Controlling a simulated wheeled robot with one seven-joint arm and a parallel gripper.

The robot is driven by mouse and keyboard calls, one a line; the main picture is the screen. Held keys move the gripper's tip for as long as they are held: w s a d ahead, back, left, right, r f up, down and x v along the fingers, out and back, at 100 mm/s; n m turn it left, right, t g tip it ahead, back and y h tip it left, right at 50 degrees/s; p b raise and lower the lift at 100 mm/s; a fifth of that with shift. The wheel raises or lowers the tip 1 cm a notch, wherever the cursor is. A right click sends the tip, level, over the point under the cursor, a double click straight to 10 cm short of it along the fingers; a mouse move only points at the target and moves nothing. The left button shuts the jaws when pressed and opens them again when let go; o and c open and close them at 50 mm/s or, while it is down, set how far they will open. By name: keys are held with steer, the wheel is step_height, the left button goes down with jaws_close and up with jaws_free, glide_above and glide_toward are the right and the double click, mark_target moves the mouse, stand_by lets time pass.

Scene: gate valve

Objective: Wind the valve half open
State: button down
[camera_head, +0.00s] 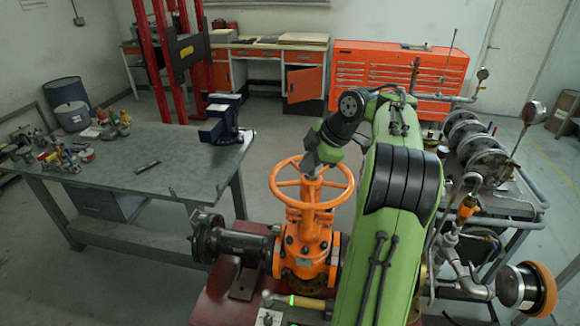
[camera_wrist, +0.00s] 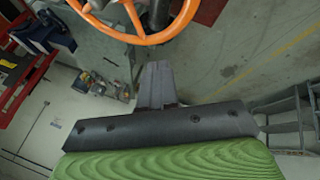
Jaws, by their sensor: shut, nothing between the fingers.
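The gate valve (camera_head: 303,245) is orange, with an orange handwheel (camera_head: 333,201) lying flat on top. In the wrist view the handwheel (camera_wrist: 150,40) shows as an orange arc at the top. My gripper (camera_head: 311,168) is at the handwheel's far side, close to the rim; whether it touches the rim cannot be told. In the wrist view my gripper (camera_wrist: 158,70) is shut with its fingers together and nothing between them, just below the rim. The valve stem is partly hidden by the wheel and my arm.
A grey workbench (camera_head: 140,180) with a blue vise (camera_head: 222,120) and small items stands at left. A black flanged pipe (camera_head: 235,243) joins the valve's left side. Gauges and piping (camera_head: 480,160) fill the right. An orange tool cabinet (camera_head: 385,75) stands behind.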

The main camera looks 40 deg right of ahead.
steer(key=b, duration=0.3)
glide_toward(278, 184)
steer(key=f, duration=0.1)
steer(key=s+a+f, duration=0.1)
steer(key=a+f, duration=0.1)
steer(key=shift+s+a+f, duration=0.25)
steer(key=shift+s, duration=0.15)
steer(key=w, duration=0.1)
steer(key=w+d+f+p, duration=0.1)
steer(key=w+f+p, duration=0.1)
steer(key=shift+w+d, duration=0.15)
steer(key=shift+w, duration=0.25)
steer(key=shift+w+d+m+h+b, duration=0.1)
steer(key=shift+w+m+h+b, duration=0.35)
steer(key=shift+w+m, duration=0.3)
steer(key=shift+s, duration=0.1)
